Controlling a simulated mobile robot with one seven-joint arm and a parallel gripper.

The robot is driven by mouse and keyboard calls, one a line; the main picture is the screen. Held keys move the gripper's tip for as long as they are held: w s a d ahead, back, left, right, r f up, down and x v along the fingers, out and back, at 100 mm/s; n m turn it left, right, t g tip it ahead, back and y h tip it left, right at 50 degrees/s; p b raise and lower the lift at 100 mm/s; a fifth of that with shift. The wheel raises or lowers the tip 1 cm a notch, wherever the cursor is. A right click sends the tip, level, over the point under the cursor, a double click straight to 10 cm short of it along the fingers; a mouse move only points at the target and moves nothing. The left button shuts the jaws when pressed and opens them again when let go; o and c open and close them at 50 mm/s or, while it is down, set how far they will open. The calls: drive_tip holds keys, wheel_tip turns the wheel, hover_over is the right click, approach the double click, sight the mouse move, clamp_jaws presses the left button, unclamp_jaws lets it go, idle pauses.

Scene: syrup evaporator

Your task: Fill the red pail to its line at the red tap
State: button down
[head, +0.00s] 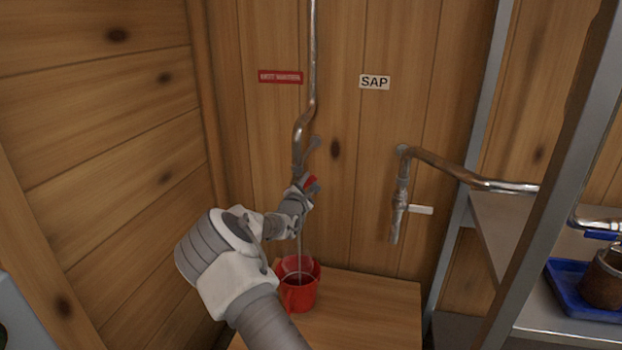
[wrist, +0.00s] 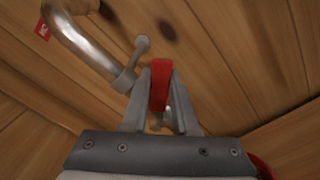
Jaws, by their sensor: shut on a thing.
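The red pail (head: 300,290) stands upright on a low wooden bench, below the tap at the end of a metal pipe (head: 311,80). A thin stream runs down from the tap into the pail; the liquid level and the line cannot be made out. My gripper (head: 309,185) is at the tap, shut on its red handle (head: 312,181). In the wrist view the red handle (wrist: 160,85) sits between the two fingers. A sliver of red at the lower right of the wrist view is probably the pail.
A second tap (head: 399,205) with a white lever hangs under the SAP sign (head: 374,82). A red sign (head: 280,77) is on the wall. A metal rack (head: 560,160) stands at right, with a blue tray (head: 570,305) holding a brown pot. The bench (head: 385,300) is clear right of the pail.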

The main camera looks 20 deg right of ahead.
drive_tip(key=shift+w+a+r+n+p, duration=0.3)
drive_tip(key=shift+a+r+n, duration=0.1)
drive_tip(key=shift+n, duration=0.6)
drive_tip(key=c, duration=0.7)
unclamp_jaws()
drive_tip(key=p+v, duration=0.1)
drive_tip(key=v, duration=1.6)
drive_tip(key=shift+s+a+p, duration=0.15)
drive_tip(key=shift+s+p, duration=0.1)
drive_tip(key=shift+p, duration=0.1)
